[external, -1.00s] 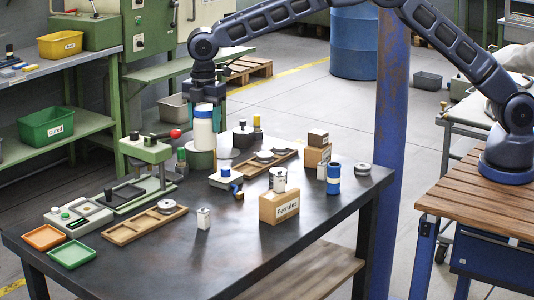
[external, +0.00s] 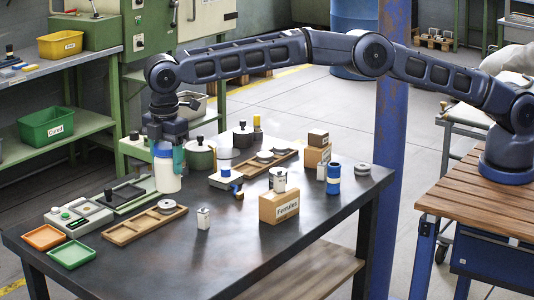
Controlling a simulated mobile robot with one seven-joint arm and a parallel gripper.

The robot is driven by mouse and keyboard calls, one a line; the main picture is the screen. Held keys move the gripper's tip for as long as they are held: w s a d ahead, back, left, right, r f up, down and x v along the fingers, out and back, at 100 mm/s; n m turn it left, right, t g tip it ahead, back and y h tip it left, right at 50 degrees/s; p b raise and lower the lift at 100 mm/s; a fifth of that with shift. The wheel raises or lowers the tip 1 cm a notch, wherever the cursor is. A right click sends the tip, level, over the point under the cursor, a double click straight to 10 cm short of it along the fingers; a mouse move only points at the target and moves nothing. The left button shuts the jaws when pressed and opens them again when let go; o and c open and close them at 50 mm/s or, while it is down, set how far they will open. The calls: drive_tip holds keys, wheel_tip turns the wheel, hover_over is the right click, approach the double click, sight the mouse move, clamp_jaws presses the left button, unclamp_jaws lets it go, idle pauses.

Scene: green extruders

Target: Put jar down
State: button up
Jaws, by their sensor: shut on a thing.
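The jar (external: 167,179) is white with a blue band near its top. It is upright at the left-middle of the dark table (external: 240,253), in front of the green press.
A wooden tray (external: 146,223) lies in front of the jar. The green press (external: 137,150) stands behind, partly hidden by my arm. A dark green pot (external: 200,155) and a blue-white object (external: 226,179) are to the right. The front middle of the table is clear.

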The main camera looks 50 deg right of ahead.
wheel_tip(320, 180, down, 18)
drive_tip(key=shift+f, duration=0.25)
idle(0.4)
drive_tip(key=shift+f, duration=0.1)
drive_tip(key=o, duration=1.2)
drive_tip(key=shift+o, duration=0.2)
